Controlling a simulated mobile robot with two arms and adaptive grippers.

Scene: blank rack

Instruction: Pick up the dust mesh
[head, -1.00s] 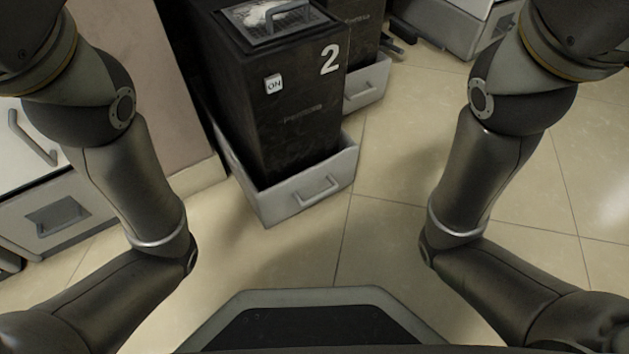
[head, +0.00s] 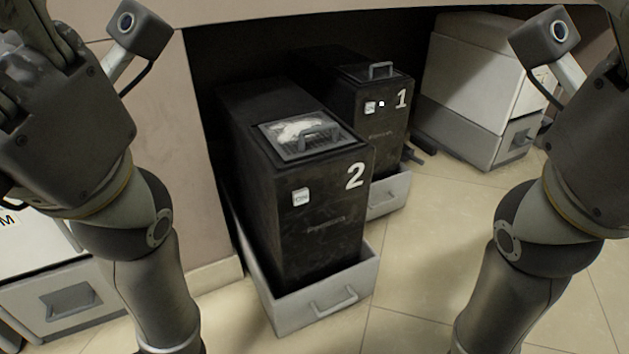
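A grey mesh panel with a handle, apparently the dust mesh (head: 325,142), lies in the top of the black unit marked 2 (head: 320,230). White fluffy material lies on it. My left gripper (head: 40,42) is raised at the upper left, well apart from the mesh, and partly cut off by the frame. My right gripper (head: 608,125) is raised at the right edge, also apart from the mesh and mostly cut off. The fingertips of both are not clearly seen, so their opening cannot be told.
Unit 2 stands in a light drawer-like tray (head: 330,300). A black unit marked 1 (head: 385,135) with a handle on top stands behind it. A white cabinet (head: 475,90) stands at the back right. Tiled floor (head: 440,240) is clear on the right.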

